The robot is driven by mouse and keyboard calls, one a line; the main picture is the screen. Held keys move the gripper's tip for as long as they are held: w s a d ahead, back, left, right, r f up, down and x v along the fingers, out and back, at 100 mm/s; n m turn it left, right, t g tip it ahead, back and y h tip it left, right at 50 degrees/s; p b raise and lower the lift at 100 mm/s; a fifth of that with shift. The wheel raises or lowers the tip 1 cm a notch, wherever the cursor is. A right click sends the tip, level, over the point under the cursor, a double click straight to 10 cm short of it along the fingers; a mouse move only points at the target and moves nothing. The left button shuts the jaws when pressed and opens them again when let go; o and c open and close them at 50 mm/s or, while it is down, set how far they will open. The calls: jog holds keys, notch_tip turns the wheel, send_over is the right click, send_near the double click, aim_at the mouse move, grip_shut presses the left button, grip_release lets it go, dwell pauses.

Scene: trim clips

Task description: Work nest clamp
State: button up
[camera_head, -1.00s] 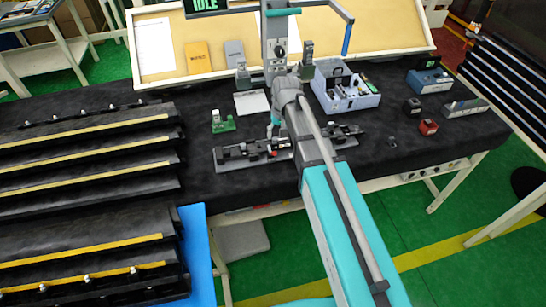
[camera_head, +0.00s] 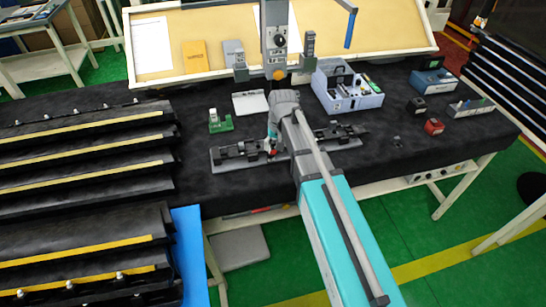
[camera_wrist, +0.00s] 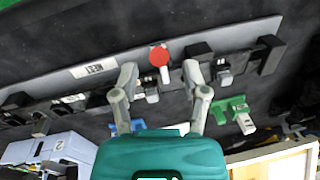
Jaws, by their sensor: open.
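The nest (camera_head: 222,159) is a long grey plate with black clamp blocks, lying on the black table mat. In the wrist view the plate (camera_wrist: 50,83) crosses the frame with a white label reading NEST. A round red knob (camera_wrist: 159,55) is on its near side there, close to the middle. My gripper (camera_wrist: 160,70) is open, with one finger on each side of the knob's line. I cannot tell whether either finger touches it. In the head view my arm hides most of the gripper and the middle of the nest.
A green fixture (camera_head: 220,121) stands behind the nest's left end. A pale blue box (camera_head: 358,102) of parts stands behind its right end. A grey upright device (camera_head: 275,45) rises behind my wrist. Small red (camera_head: 433,126) and black blocks sit right. Black racks (camera_head: 85,160) fill the left.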

jog(key=shift+a+f+b, duration=0.2)
jog(key=shift+f+b, duration=1.2)
jog(key=shift+f, duration=0.3)
grip_shut()
